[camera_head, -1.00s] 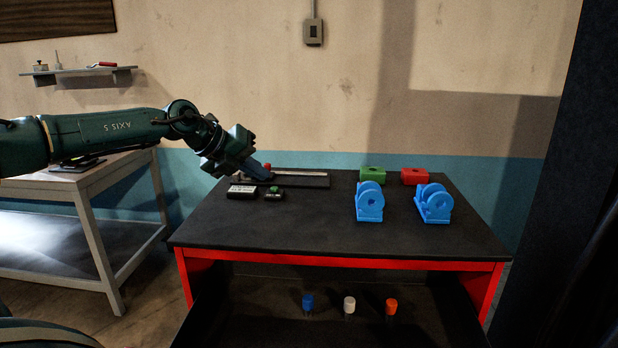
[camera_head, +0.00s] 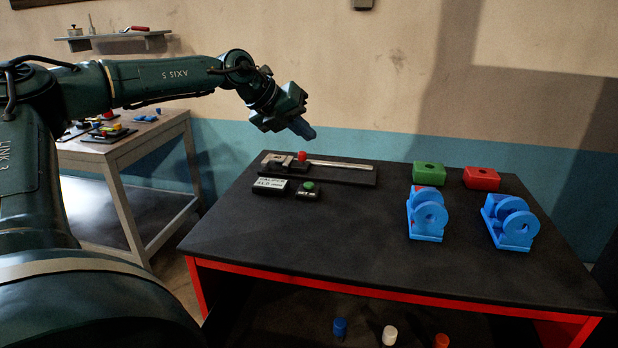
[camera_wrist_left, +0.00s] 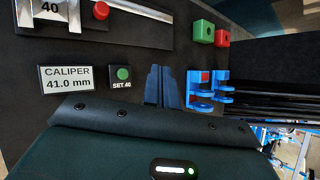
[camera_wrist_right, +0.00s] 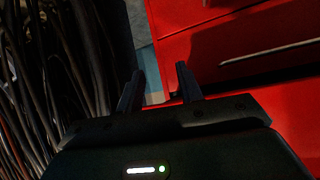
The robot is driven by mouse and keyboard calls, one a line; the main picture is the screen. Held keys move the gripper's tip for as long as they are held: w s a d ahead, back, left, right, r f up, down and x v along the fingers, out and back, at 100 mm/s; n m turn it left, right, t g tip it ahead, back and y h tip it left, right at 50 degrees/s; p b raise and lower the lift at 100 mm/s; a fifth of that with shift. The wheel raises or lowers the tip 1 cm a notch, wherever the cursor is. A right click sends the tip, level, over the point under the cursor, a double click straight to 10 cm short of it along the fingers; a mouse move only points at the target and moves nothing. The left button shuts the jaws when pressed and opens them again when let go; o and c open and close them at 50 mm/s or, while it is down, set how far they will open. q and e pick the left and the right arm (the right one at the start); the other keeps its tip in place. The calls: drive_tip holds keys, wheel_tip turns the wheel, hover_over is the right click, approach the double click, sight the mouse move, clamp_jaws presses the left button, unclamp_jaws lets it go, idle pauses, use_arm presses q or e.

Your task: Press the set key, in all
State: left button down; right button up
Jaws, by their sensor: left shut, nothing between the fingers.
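The set key is a green button (camera_head: 308,186) on a small black box near the table's left side; the left wrist view shows it (camera_wrist_left: 123,74) above the label "SET 40". Beside it, the caliper display (camera_head: 271,187) reads 41.0 mm in the left wrist view (camera_wrist_left: 67,79). Behind them lies the caliper (camera_head: 340,163) with a red knob (camera_head: 302,156); a block marked 40 (camera_wrist_left: 50,9) sits at its jaws. My left gripper (camera_head: 308,132) is shut and empty, raised above the caliper, apart from the key. My right gripper (camera_wrist_right: 158,84) is open and empty.
Two blue holders (camera_head: 427,222) stand on the right of the black table (camera_head: 330,235), with a green block (camera_head: 431,175) and a red block (camera_head: 481,179) behind. Blue, white and orange caps sit low in front. A side table (camera_head: 120,150) stands left. The table's middle is clear.

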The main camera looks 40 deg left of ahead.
sight(304, 185)
use_arm(q)
drive_tip(key=shift+s+d, duration=0.1)
drive_tip(key=shift+s, duration=0.05)
use_arm(e)
drive_tip(key=shift+s+d, duration=0.1)
